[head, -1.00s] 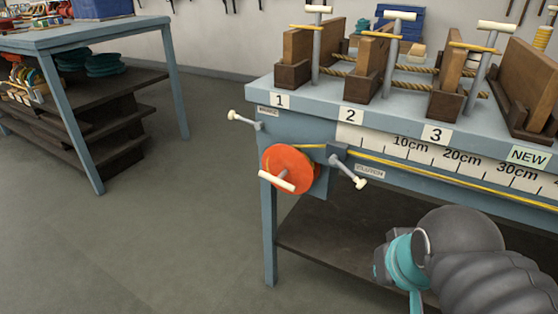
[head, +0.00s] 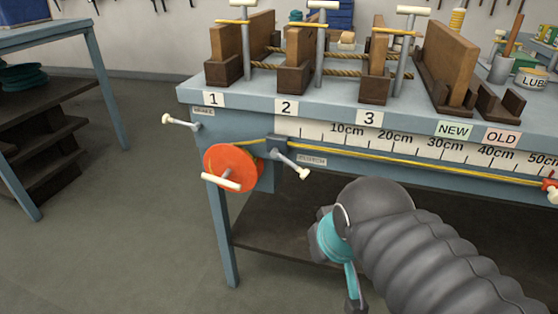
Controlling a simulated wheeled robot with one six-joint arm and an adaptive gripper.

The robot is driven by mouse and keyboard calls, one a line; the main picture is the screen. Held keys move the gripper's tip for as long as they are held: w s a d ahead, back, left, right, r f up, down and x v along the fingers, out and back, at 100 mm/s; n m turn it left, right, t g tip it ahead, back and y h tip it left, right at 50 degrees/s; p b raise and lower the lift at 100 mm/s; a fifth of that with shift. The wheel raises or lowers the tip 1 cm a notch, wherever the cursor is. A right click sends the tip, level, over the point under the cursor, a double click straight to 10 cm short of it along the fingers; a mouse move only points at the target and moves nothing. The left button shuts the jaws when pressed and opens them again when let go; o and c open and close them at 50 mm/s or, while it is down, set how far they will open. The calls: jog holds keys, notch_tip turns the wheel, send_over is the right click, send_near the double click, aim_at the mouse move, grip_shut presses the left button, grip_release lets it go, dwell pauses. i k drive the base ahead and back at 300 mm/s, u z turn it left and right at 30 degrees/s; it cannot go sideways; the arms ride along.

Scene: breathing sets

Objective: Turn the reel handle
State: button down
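The orange reel (head: 234,167) is mounted on the front of the blue workbench near its left corner. Its cream handle (head: 221,182) sticks out from the lower part of the reel's face. A yellow rope runs from the reel to the right along the bench front. My gripper (head: 340,260), teal and dark grey, hangs in front of the bench, to the right of and lower than the reel. It is apart from the handle. My arm partly hides it, and its fingertips are not clear.
The brake lever (head: 181,121) juts out left of the reel, and the clutch lever (head: 290,163) juts out close on its right. Wooden clamping stands (head: 375,75) fill the bench top. Open floor lies to the left, before another table (head: 40,38).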

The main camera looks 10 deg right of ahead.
aim_at(222, 180)
jog(key=z, duration=1.6)
jog(key=k, duration=0.2)
jog(key=z, duration=0.7)
jog(key=i, duration=0.25)
jog(key=u, duration=0.75)
jog(key=k, duration=0.55)
jog(key=u, duration=0.95)
jog(key=k, duration=0.75)
jog(key=z, duration=0.1)
jog(key=i, duration=0.7)
jog(key=z, duration=0.15)
